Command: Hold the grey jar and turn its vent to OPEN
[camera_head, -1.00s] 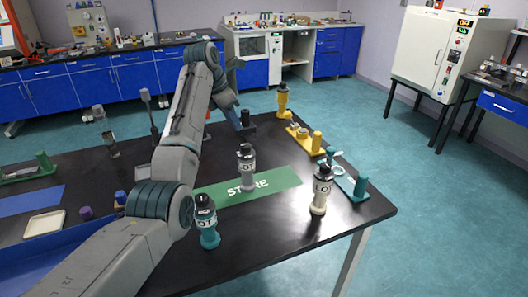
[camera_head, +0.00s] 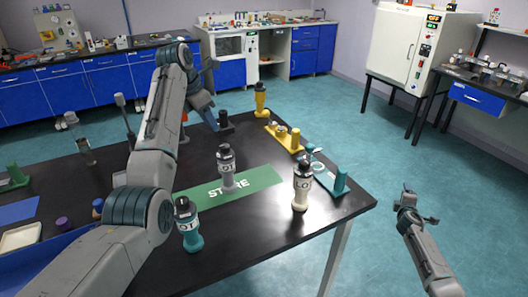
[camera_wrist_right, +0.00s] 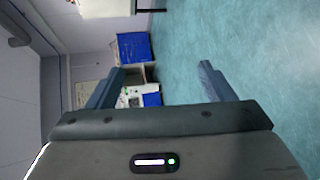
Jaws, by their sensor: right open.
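The grey jar (camera_head: 228,172) stands upright on the green STORE mat (camera_head: 262,193). It has a black cap and a dark label band with partly readable white lettering; the vent's setting is too small to read. My left arm reaches in from the left, and its gripper (camera_head: 216,124) is behind the jar, apart from it. Its fingers are too small and dark to read. My right gripper (camera_head: 408,207) is off the table's right side, over the floor, away from the jar. In the right wrist view my right gripper (camera_wrist_right: 160,88) is open and empty.
A white jar (camera_head: 300,190) stands right of the mat, a teal jar (camera_head: 188,228) in front of it, near my left arm. A yellow jar (camera_head: 260,100) stands at the back. Yellow (camera_head: 282,136) and teal (camera_head: 328,180) fixtures line the right side. The table's front right is clear.

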